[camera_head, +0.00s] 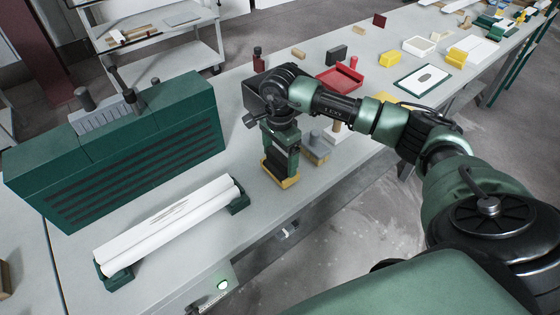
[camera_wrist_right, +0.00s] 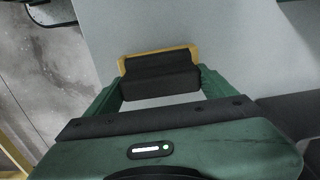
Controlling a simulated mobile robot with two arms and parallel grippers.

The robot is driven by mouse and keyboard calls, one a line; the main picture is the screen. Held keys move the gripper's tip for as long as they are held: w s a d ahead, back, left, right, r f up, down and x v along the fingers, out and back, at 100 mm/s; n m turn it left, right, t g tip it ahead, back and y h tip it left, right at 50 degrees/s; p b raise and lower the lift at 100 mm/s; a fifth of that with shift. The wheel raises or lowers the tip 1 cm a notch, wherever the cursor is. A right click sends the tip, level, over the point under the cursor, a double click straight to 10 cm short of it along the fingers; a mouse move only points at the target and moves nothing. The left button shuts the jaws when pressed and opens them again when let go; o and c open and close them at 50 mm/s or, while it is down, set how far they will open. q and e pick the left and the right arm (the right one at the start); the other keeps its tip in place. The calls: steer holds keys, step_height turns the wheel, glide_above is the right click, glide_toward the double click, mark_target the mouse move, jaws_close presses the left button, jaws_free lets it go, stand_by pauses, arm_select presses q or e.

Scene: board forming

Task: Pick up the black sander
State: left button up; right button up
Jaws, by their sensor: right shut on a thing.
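The black sander (camera_wrist_right: 160,82) has a dark block body and a yellow-tan base. In the right wrist view it sits between the two green fingers of my right gripper (camera_wrist_right: 158,88). In the head view its yellow base (camera_head: 290,183) shows under my right gripper (camera_head: 280,163), which points down at the table's front part. The gripper is shut on the sander and hides most of its body. The base is at or very close to the table top; I cannot tell whether it touches. My left gripper is in neither view.
A grey block with a tan base (camera_head: 316,153) stands just right of the gripper. White rolls (camera_head: 165,225) lie on green holders at the front left. A large green machine (camera_head: 120,150) stands behind them. A red tray (camera_head: 340,77) and a dark bottle (camera_head: 258,60) are farther back.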

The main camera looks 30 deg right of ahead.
step_height(320, 180, up, 12)
steer(key=b, duration=0.3)
step_height(320, 180, up, 6)
glide_above(279, 156)
steer(key=shift+s+d+r, duration=0.1)
steer(key=shift+d+r, duration=0.05)
steer(key=shift+r, duration=0.5)
